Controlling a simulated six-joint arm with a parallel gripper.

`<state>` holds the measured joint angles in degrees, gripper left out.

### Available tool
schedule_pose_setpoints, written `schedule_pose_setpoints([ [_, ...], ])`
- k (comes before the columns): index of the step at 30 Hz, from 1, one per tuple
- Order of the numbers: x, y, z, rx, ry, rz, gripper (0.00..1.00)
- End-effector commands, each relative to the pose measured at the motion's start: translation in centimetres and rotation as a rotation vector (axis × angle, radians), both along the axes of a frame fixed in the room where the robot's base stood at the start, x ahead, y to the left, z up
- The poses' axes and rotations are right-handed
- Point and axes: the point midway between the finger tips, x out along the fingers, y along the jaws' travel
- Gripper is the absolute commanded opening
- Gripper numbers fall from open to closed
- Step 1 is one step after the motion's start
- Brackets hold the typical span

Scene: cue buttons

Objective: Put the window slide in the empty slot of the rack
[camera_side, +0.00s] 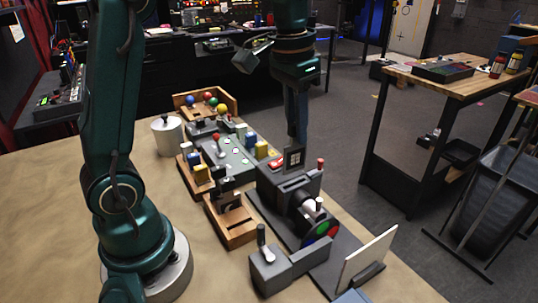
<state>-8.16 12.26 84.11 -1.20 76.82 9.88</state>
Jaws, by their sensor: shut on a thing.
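The window slide (294,159) is a small dark plate with a pale window pattern. My gripper (297,139) points down and is shut on its upper edge. The slide is upright, over the back of the dark grey projector-like device (285,187); I cannot tell whether its lower edge touches the device. A wooden rack (232,232) stands to the left of the device, in front of my gripper. Dark upright slides (222,184) show at its back part. Its slots are too small to make out clearly.
The device has a lens, a red-green-blue disc (321,234) and a white screen (368,258) in front. A grey lever box (270,270) is near. Behind the rack are a block holder (195,174), a button panel (232,150), a ball tray (207,103) and a metal pot (167,134).

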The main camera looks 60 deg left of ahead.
Motion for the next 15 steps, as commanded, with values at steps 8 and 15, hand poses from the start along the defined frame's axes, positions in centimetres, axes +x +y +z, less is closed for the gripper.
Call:
schedule_pose_setpoints([
  [8, -5.4, 0.0, -1.6, 0.0, -0.003, -0.016, 0.0],
  [15, -10.2, -0.1, -2.8, 0.0, -0.005, -0.002, 0.0],
])
